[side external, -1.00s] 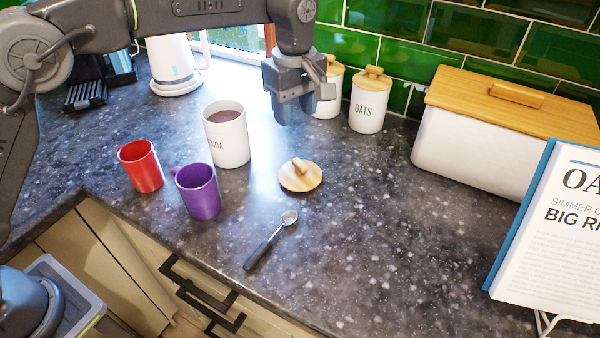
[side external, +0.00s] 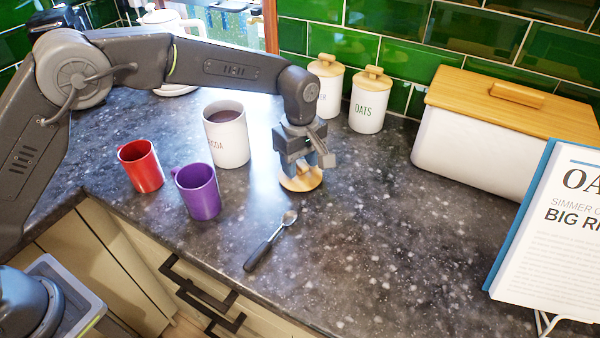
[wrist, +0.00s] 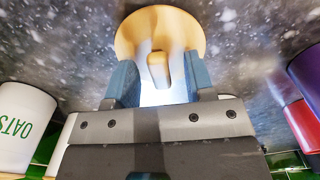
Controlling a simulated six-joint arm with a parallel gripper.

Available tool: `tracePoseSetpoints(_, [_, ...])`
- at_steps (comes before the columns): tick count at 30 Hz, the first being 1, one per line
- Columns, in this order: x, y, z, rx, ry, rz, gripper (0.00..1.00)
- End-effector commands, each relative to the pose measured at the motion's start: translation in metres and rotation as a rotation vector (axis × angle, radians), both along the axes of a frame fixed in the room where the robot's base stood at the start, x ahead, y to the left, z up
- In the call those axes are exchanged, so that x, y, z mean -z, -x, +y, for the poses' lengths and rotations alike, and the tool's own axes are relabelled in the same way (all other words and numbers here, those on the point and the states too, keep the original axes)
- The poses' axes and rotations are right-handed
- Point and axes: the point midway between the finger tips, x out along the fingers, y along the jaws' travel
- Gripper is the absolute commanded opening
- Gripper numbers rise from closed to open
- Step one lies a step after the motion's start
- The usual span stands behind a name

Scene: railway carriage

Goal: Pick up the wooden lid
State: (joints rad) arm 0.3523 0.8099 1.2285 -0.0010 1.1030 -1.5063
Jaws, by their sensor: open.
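The round wooden lid (side external: 301,184) lies on the dark speckled counter, to the right of the open cocoa canister (side external: 227,138). My gripper (side external: 301,172) is pointed down directly over the lid and partly hides it. In the wrist view the lid (wrist: 160,22) shows its raised knob (wrist: 158,68) between the two blue-grey fingers of my gripper (wrist: 161,84). The fingers are open on either side of the knob, with a gap on each side. I cannot tell whether the fingertips touch the lid.
A purple mug (side external: 199,192) and a red mug (side external: 141,166) stand left of the lid. A spoon (side external: 270,241) lies in front of it. An oats canister (side external: 367,104) and a white bread bin (side external: 470,150) stand behind. The counter to the right is clear.

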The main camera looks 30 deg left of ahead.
Motion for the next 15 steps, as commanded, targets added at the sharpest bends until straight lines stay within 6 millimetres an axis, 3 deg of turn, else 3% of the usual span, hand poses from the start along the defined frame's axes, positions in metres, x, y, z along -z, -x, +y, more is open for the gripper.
tracePoseSetpoints(9, [0.0062,0.0,0.0002,0.0,0.001,-0.001,0.49])
tracePoseSetpoints(15, [0.0059,0.0,0.0002,0.0,0.001,-0.001,0.3])
